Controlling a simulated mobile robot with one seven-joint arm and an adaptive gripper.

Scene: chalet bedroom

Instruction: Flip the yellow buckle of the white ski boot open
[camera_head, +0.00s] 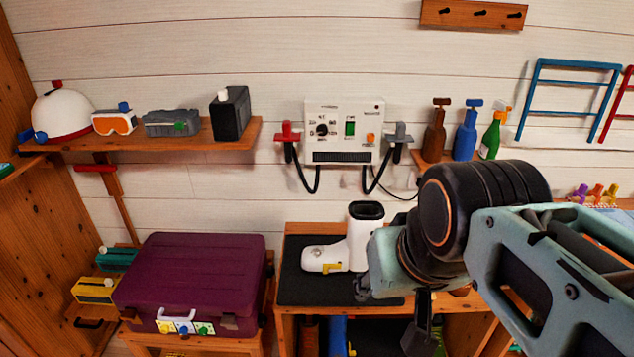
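The white ski boot (336,250) stands upright on a black mat (298,288) on a wooden bench, its toe to the left and its dark opening on top. The yellow buckle (332,267) shows low on the near side of the boot. Its exact lever position is too small to tell. My gripper (408,320) hangs at the end of my teal and black arm, just right of the boot and nearer the camera. Only dark parts of it show below the arm, and its fingertips are not clear. My arm hides the right side of the mat.
A purple suitcase (196,277) lies left of the bench. A white control box (343,132) with red and grey handles hangs on the wall above the boot. Spray bottles (466,130) stand on a shelf at right. The mat left of the boot is clear.

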